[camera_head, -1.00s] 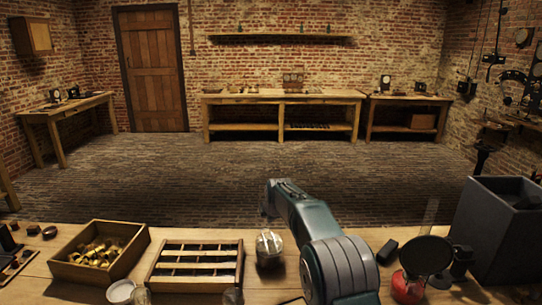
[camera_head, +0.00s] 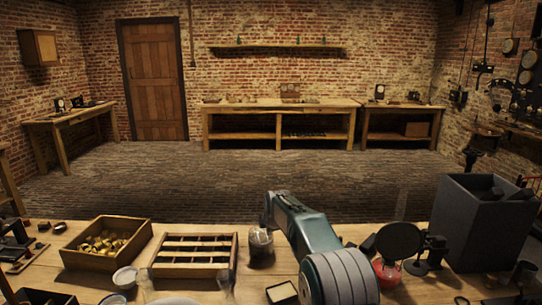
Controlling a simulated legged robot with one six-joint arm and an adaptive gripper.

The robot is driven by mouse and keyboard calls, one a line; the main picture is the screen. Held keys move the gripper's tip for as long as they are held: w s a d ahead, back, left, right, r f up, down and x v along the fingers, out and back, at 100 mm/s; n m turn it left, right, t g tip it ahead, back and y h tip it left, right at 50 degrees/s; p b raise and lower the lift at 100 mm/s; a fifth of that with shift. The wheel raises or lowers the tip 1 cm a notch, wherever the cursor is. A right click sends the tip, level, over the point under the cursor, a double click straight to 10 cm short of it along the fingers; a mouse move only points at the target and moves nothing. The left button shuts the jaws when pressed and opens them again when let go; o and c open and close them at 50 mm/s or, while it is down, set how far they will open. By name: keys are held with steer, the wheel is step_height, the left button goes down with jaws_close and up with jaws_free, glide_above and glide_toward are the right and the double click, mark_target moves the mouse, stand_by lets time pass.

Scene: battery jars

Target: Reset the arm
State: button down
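My arm (camera_head: 317,240) rises from the bottom edge over the near bench and reaches forward. Its far end shows near the bench's far edge, with no gripper fingers visible there. I cannot see my gripper or whether it holds anything. A glass jar with dark contents (camera_head: 261,247) stands on the bench just left of my arm. A wooden rack with slots (camera_head: 236,253) is left of the jar.
A wooden box of brass parts (camera_head: 142,243), a white dish (camera_head: 125,278) and clear glassware (camera_head: 225,284) crowd the near bench's left. A red-based burner (camera_head: 388,274), a round dark disc (camera_head: 400,241) and a tall grey bin (camera_head: 484,222) stand right. The floor beyond is clear.

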steer(key=s+d+r+m, duration=0.5)
steer(key=s+r, duration=0.3)
steer(key=s, duration=0.4)
steer(key=s+d+r+m, duration=0.5)
steer(key=s+r, duration=0.4)
steer(key=s, duration=0.2)
steer(key=s+d+f+m, duration=0.2)
steer(key=s+m, duration=0.1)
steer(key=s, duration=0.6)
steer(key=s+d+f+m+h, duration=0.1)
steer(key=s+m, duration=0.3)
steer(key=s, duration=0.5)
steer(key=s+d+f+m+g, duration=0.1)
steer(key=s+d+f+m, duration=0.1)
steer(key=s, duration=0.8)
steer(key=shift+d+f+m+h, duration=0.3)
steer(key=shift+d+f+m, duration=0.1)
steer(key=shift+m, duration=0.5)
